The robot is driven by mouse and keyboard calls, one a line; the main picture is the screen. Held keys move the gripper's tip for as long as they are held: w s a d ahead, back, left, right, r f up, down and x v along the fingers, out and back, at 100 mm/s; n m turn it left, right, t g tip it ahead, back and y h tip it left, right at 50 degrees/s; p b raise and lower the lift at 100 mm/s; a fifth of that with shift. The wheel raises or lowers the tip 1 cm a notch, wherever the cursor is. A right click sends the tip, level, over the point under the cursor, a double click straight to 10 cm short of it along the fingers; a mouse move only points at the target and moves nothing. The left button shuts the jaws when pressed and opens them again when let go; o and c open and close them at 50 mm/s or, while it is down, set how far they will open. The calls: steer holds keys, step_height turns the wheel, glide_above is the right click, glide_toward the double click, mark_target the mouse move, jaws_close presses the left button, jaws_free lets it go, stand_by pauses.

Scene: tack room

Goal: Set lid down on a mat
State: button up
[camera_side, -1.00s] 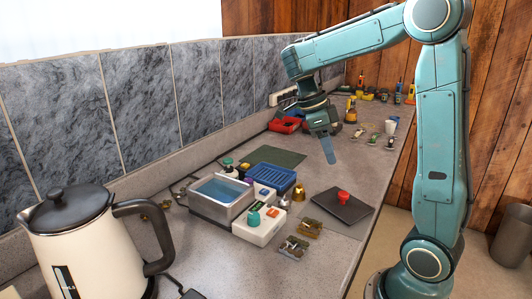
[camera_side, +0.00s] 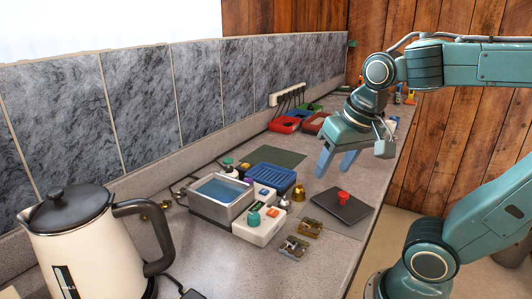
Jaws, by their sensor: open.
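A dark, flat, square plate (camera_side: 328,204) with a red knob (camera_side: 343,196) on top lies on the counter right of centre; it looks like the lid. A dark green mat (camera_side: 278,157) lies flat and bare farther back, near the tiled wall. My gripper (camera_side: 334,171) is open and empty, fingers pointing down, above the counter and beyond the plate in the picture. It is apart from both plate and mat.
A metal bath with blue liquid (camera_side: 219,190), a blue ribbed tray (camera_side: 272,177), a white box (camera_side: 260,226) and a brass bell-shaped piece (camera_side: 298,192) crowd the middle. Small brassy parts (camera_side: 309,228) lie in front. A kettle (camera_side: 75,235) fills the near left. Red bins (camera_side: 284,124) stand behind.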

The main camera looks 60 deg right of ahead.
steer(key=a+n, duration=0.1)
steer(key=n, duration=0.1)
steer(key=s+a+n+t+y, duration=0.1)
steer(key=a+n, duration=0.1)
steer(key=s+a+n, duration=0.1)
steer(key=n, duration=0.1)
steer(key=shift+s+a+f+t, duration=0.1)
steer(key=shift+a+f+t, duration=0.05)
steer(key=shift+f+t, duration=0.15)
